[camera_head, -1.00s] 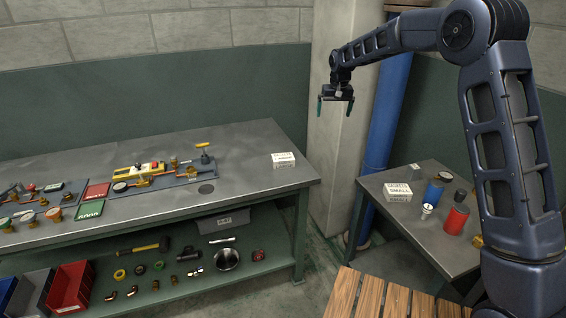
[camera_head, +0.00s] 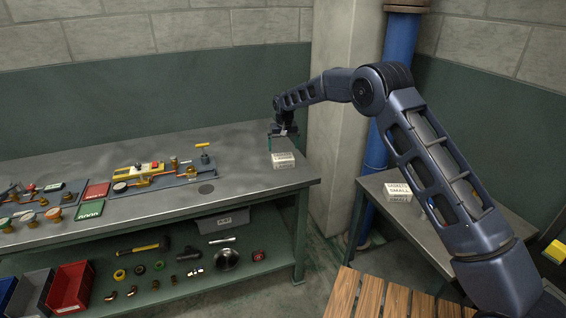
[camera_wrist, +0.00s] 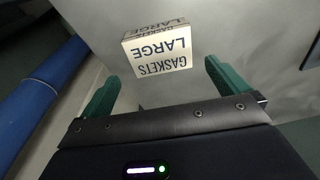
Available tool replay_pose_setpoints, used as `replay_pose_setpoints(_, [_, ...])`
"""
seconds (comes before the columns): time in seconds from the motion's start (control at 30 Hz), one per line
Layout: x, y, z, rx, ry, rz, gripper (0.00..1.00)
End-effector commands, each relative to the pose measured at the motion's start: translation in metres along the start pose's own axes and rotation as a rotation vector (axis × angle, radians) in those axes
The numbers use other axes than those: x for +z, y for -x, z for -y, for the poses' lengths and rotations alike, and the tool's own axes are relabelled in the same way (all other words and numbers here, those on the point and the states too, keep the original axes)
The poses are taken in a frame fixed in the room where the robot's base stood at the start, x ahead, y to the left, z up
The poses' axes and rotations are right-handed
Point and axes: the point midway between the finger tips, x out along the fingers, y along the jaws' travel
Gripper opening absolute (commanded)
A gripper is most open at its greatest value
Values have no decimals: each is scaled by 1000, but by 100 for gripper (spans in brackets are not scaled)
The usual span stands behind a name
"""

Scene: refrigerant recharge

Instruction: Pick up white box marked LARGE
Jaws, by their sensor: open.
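The white box marked GASKETS LARGE (camera_head: 283,160) sits on the grey workbench near its right end. In the wrist view the box (camera_wrist: 158,50) appears upside down, ahead of and between the two green fingers. My gripper (camera_head: 283,134) is above and slightly behind the box, with its fingers pointing down. In the wrist view my gripper (camera_wrist: 165,88) is open and empty, and its fingertips do not appear to touch the box.
A second white box marked GASKETS SMALL (camera_head: 399,191) stands on the side table at right. A yellow valve assembly (camera_head: 150,175) lies left on the workbench (camera_head: 240,145). The bench around the LARGE box is clear. A blue pipe (camera_head: 398,80) stands behind my arm.

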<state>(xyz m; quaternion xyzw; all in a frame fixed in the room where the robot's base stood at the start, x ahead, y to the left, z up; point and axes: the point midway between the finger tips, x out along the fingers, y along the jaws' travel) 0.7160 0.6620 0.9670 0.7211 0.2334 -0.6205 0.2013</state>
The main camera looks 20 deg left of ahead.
Motion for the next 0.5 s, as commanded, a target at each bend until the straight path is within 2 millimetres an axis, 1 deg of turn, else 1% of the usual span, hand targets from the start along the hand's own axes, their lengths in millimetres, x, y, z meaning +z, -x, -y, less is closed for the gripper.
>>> replay_pose_setpoints(0.03, [0, -9, 0, 1, 0, 2, 100])
replay_pose_setpoints(0.1, [0, -18, 0, 0, 0, 0, 100])
replay_pose_setpoints(0.2, [0, -26, 0, 0, 0, 0, 100])
replay_pose_setpoints(0.37, [0, -34, 0, 0, 0, 0, 100])
replay_pose_setpoints(0.5, [2, -52, 0, 0, 0, 1, 100])
